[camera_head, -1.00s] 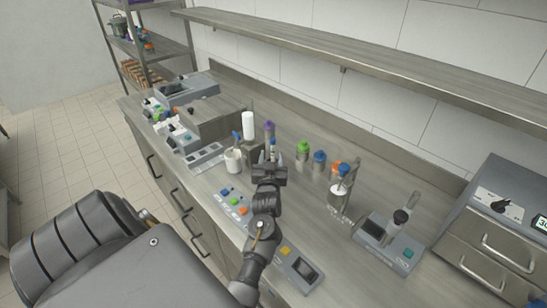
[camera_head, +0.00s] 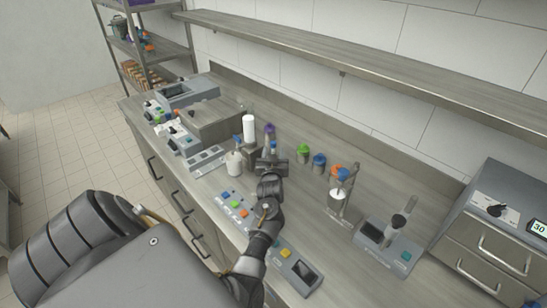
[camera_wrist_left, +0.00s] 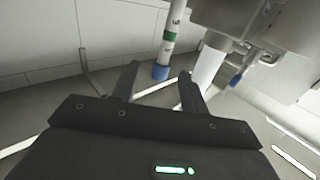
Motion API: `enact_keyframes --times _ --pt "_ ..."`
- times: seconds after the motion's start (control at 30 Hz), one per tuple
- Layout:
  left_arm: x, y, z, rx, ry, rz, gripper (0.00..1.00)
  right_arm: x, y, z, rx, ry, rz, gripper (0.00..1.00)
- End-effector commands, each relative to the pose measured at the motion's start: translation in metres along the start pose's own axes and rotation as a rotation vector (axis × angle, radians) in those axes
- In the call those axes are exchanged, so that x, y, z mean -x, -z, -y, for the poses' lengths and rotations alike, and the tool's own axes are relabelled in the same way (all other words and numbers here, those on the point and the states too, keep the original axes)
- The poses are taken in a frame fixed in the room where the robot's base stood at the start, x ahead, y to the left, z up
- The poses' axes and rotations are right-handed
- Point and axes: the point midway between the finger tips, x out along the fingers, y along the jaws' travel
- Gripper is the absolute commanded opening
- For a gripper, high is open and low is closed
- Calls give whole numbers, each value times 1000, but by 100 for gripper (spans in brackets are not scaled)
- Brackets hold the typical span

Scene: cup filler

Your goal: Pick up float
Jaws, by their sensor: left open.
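I cannot tell for sure which object is the float. A slim white tube (camera_wrist_left: 172,32) with a green band and a blue end (camera_wrist_left: 160,72) shows in the left wrist view, its blue end near the gap between my fingertips. In the head view, a small blue-topped piece (camera_head: 274,147) stands just past my left gripper (camera_head: 272,157), partly hidden by it. My left gripper is open, and its two dark fingers also show in the left wrist view (camera_wrist_left: 158,75). I see nothing clasped between them. My right gripper is out of view.
A white cup (camera_head: 234,163) with a blue-tipped stick stands left of the gripper. Green-capped (camera_head: 304,152) and blue-capped (camera_head: 319,160) bottles stand right. A button panel (camera_head: 236,204) lies in front. A long shelf (camera_head: 370,62) runs above the counter.

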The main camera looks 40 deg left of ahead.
Motion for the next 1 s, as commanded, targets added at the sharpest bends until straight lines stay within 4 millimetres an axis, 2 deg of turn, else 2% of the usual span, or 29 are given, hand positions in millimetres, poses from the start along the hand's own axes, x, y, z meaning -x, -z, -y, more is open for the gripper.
enact_keyframes --times 0.03,0.1,0.3,0.6,0.93,1.0 --pt "-8 5 1 -1 1 0 44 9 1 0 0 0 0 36" --pt "-17 4 2 0 1 0 44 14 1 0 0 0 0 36" --pt "-38 0 2 -1 0 0 44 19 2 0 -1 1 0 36" --pt "-41 -1 2 0 0 -1 44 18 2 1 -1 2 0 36" --pt "-41 -1 2 0 0 0 2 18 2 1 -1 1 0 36" --pt "-41 -1 2 0 0 0 0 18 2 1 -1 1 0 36"
